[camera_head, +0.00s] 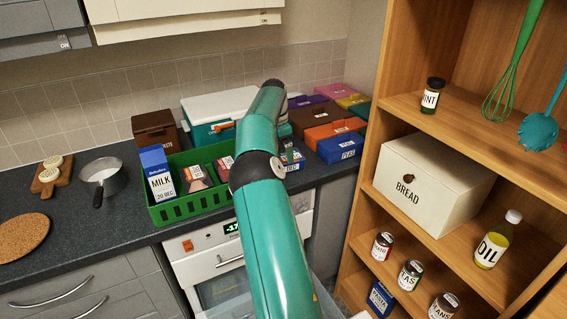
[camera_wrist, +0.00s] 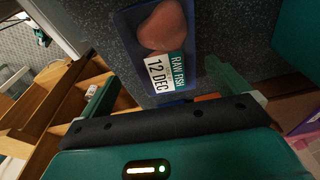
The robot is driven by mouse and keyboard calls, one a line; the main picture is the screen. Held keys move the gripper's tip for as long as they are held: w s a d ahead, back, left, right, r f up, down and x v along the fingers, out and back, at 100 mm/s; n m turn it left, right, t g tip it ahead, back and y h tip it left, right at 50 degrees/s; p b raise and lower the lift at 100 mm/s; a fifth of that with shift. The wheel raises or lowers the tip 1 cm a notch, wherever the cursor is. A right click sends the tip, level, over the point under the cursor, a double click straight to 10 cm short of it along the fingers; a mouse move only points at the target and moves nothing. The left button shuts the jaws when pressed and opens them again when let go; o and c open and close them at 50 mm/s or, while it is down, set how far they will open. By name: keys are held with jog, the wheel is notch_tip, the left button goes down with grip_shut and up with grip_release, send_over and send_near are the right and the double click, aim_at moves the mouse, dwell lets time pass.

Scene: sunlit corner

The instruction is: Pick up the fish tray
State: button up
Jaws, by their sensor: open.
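The fish tray (camera_wrist: 126,38) is a dark blue tray holding pinkish fish, with a label reading "RAW FISH 12 DEC". It lies on the dark speckled counter in the wrist view. My gripper (camera_wrist: 166,86) is open, with one finger to each side of the tray's near, labelled end. The jaws hold nothing, and I cannot tell whether a finger touches the tray. In the head view, a small blue tray with a label (camera_head: 292,158) shows partly behind my arm and seems to be the same tray. My gripper is hidden behind my arm there.
A green crate (camera_head: 190,209) with a milk carton (camera_head: 157,172) and packs stands left of my arm. Several coloured boxes, including a blue one (camera_head: 340,147), stand to the right. A wooden shelf (camera_head: 460,125) rises at the far right. A pot (camera_head: 103,178) sits on the left counter.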

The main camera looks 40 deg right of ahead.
jog(key=shift+w+d+f, duration=0.1)
jog(key=shift+d+f, duration=0.05)
jog(key=shift+f, duration=1.2)
jog(key=shift+w+d+f, duration=0.1)
jog(key=shift+d+f, duration=0.05)
jog(key=shift+f, duration=1.2)
jog(key=c, duration=1.2)
jog(key=shift+r, duration=0.1)
